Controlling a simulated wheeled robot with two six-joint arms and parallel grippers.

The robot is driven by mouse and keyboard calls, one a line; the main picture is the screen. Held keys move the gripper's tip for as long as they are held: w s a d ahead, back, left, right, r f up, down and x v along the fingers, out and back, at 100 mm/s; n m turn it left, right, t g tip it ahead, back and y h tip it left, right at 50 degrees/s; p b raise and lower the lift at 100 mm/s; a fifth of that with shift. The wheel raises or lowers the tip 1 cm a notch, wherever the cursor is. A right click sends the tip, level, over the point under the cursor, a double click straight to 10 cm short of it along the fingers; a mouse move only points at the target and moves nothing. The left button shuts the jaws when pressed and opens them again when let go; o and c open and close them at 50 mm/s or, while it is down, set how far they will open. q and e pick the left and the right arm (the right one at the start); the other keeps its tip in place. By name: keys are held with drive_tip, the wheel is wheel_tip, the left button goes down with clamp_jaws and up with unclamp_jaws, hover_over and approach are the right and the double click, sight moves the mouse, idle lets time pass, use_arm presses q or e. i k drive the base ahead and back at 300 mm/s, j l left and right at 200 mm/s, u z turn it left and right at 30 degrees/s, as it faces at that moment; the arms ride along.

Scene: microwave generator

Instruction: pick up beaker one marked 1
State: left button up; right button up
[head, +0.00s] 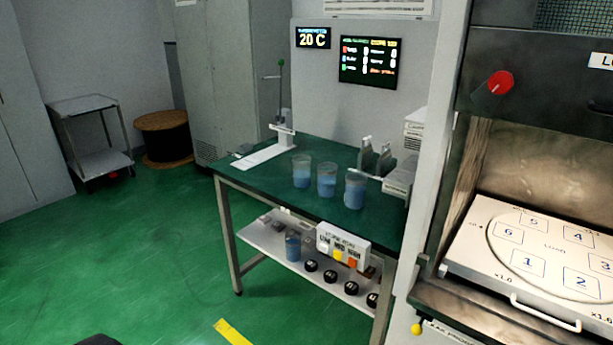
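Three clear beakers with blue liquid stand upright in a row on the green table top (260,181): a left beaker (301,176), a middle beaker (326,184) and a right beaker (354,191). A similar beaker (293,247) with blue liquid stands on the shelf below. I cannot read a number on any of them, so I cannot tell which is marked 1. Neither of my grippers is in view.
A white stand with a lever (283,145) is at the table's back left. Grey-white equipment (400,180) is at its right. The lower shelf (265,240) holds a button box (343,245) and black knobs. A chamber with a numbered plate (545,250) stands right.

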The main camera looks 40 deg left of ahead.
sight(302, 171)
drive_tip(key=j+z, duration=0.15)
drive_tip(key=j, duration=0.5)
drive_tip(key=j+z, duration=0.15)
drive_tip(key=j, duration=0.45)
drive_tip(key=j+z, duration=0.15)
drive_tip(key=j, duration=0.5)
drive_tip(key=k+j+z, duration=0.15)
drive_tip(key=j, duration=0.5)
drive_tip(key=j+z, duration=0.15)
drive_tip(key=j, duration=0.45)
drive_tip(key=k+j+z, duration=0.15)
drive_tip(key=j, duration=0.45)
drive_tip(key=k+j+z, duration=0.15)
drive_tip(key=j, duration=0.45)
drive_tip(key=k+j+z, duration=0.2)
drive_tip(key=j, duration=0.35)
drive_tip(key=k+j, duration=0.15)
drive_tip(key=j, duration=0.25)
drive_tip(key=k+j+z, duration=0.1)
drive_tip(key=j, duration=0.3)
drive_tip(key=k+j, duration=0.25)
drive_tip(key=j, duration=0.15)
drive_tip(key=k+j+z, duration=0.15)
drive_tip(key=j, duration=0.25)
